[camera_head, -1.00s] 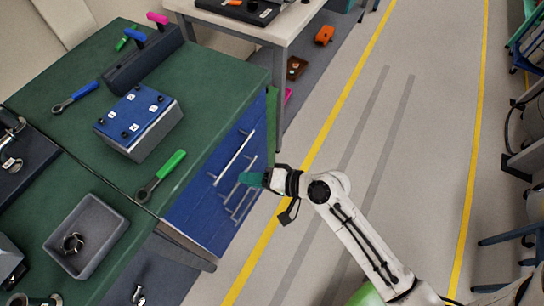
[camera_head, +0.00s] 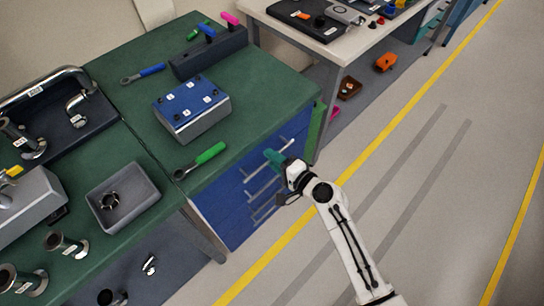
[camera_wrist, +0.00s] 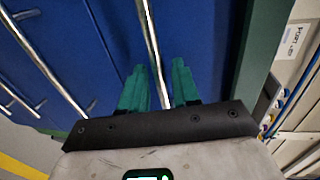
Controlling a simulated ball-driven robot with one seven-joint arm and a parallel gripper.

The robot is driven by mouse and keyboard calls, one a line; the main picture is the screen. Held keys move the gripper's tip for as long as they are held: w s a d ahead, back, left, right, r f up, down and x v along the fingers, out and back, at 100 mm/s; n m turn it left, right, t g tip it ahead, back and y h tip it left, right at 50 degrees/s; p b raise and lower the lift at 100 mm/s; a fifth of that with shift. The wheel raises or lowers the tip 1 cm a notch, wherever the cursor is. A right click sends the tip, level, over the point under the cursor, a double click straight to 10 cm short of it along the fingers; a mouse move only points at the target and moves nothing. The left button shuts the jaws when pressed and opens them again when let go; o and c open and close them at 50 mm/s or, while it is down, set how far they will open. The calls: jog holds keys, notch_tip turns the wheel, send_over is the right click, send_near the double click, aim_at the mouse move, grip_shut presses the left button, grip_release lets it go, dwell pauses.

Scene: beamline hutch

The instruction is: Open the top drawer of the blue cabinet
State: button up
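The blue cabinet (camera_head: 222,208) stands under the green worktop, with several bar handles on its front; its drawers look shut. My gripper (camera_head: 272,157) is at the cabinet front by the uppermost handle (camera_head: 257,173), its teal fingers partly over that handle's far end. In the wrist view my gripper (camera_wrist: 160,88) is open, one finger on each side of a silver bar handle (camera_wrist: 152,42), which seems to be the top one. Gaps show beside the bar, so the fingers do not look closed on it. A second handle (camera_wrist: 45,65) lies left of the fingers.
The green worktop (camera_head: 130,75) carries a blue-topped box (camera_head: 190,108), a green-handled tool (camera_head: 205,157) and a grey bin (camera_head: 118,212). A white table (camera_head: 330,50) stands beyond the cabinet, its leg close past my gripper.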

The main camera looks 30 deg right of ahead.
jog(key=shift+w+a+f, duration=0.1)
jog(key=shift+w+a, duration=0.05)
jog(key=shift+w, duration=0.2)
jog(key=shift+c, duration=0.2)
grip_shut()
